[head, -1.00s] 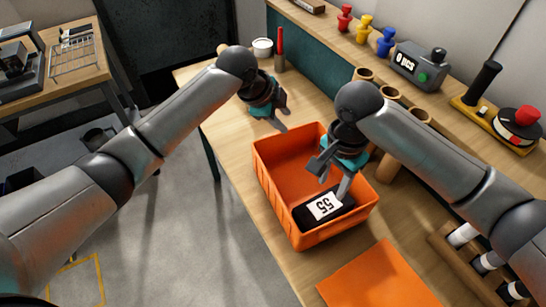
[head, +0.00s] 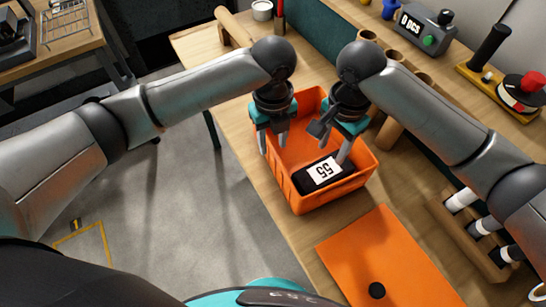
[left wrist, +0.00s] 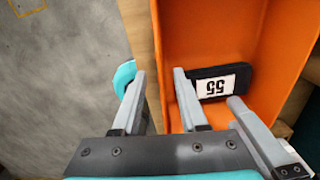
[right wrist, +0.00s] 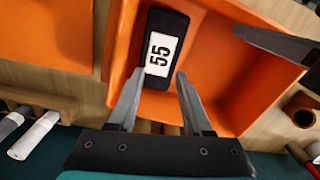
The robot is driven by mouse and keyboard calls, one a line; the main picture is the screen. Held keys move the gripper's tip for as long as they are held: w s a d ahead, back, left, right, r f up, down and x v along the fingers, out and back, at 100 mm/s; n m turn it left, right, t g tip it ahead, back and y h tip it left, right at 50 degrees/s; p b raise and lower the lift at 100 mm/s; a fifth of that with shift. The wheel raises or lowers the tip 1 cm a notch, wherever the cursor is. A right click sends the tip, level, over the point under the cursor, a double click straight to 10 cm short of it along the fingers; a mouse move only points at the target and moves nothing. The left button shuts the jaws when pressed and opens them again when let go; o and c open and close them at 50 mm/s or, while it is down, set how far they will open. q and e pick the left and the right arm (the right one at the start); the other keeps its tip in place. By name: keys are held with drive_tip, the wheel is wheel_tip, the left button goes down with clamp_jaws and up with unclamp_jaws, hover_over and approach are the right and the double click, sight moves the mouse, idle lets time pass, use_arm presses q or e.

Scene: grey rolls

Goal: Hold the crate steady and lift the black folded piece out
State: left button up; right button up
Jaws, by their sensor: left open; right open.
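The orange crate (head: 335,199) stands on the wooden bench. The black folded piece (head: 321,171), with a white "55" label, lies in its near end; it also shows in the left wrist view (left wrist: 212,84). My left gripper (head: 274,149) is open at the crate's left wall. In the left wrist view the wall's rim runs between its fingers (left wrist: 158,75). My right gripper (head: 331,148) is open and empty over the crate. In the right wrist view the black piece (right wrist: 161,50) lies ahead between its fingertips (right wrist: 158,74). Contact cannot be told.
An orange sheet (head: 375,250) with a black disc (head: 377,290) lies on the bench in front of the crate. A rack of white-and-black cylinders (head: 485,226) is at the right. A grey counter box (head: 424,32) sits on the back shelf.

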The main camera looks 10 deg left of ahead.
sight(324, 171)
use_arm(q)
wheel_tip(324, 171, down, 9)
drive_tip(key=shift+f, duration=0.15)
idle(0.4)
clamp_jaws()
idle(1.1)
use_arm(e)
drive_tip(key=shift+o, duration=1.4)
drive_tip(key=shift+a+r, duration=0.1)
drive_tip(key=shift+r, duration=0.15)
drive_tip(key=o, duration=0.3)
drive_tip(key=shift+r+m, duration=0.45)
drive_tip(key=shift+m, duration=0.25)
use_arm(q)
drive_tip(key=shift+w, duration=0.1)
use_arm(e)
drive_tip(key=shift+o, duration=0.7)
drive_tip(key=shift+f, duration=0.15)
drive_tip(key=shift+o, duration=0.4)
wheel_tip(324, 171, down, 11)
drive_tip(key=shift+f, duration=0.2)
